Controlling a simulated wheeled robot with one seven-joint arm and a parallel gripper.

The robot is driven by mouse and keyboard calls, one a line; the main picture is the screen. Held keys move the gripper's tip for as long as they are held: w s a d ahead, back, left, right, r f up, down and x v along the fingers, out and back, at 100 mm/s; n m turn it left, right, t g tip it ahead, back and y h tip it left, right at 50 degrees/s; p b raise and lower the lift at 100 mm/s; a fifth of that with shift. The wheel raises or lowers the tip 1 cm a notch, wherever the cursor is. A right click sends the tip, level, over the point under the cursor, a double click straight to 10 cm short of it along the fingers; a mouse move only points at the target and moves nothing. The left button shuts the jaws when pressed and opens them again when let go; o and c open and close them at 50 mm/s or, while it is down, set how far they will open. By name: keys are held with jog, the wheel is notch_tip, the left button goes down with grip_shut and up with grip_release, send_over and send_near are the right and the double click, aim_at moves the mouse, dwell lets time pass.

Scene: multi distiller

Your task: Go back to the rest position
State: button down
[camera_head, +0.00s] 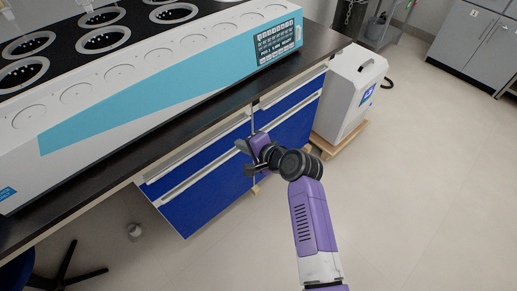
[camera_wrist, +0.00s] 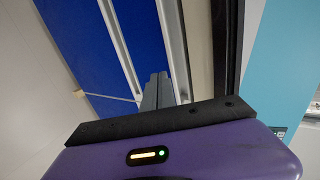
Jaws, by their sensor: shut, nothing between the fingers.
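My gripper (camera_head: 246,158) is at the end of my purple arm, in front of the blue drawer cabinet (camera_head: 195,207) and below the bench edge. In the wrist view my gripper's fingers (camera_wrist: 158,92) are together with nothing between them. Behind them the blue drawer front (camera_wrist: 85,40) and its pale rails show. I cannot tell whether the fingers touch the cabinet.
The multi distiller (camera_head: 130,85) stands on the dark benchtop (camera_head: 318,42). A white unit (camera_head: 345,95) on a wooden base stands right of the cabinet. A chair base (camera_head: 68,270) is at lower left. The floor at right (camera_head: 430,190) is clear.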

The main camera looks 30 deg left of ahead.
jog(key=p+v, duration=0.1)
jog(key=v, duration=0.6)
jog(key=shift+d, duration=0.35)
jog(key=shift+r, duration=0.15)
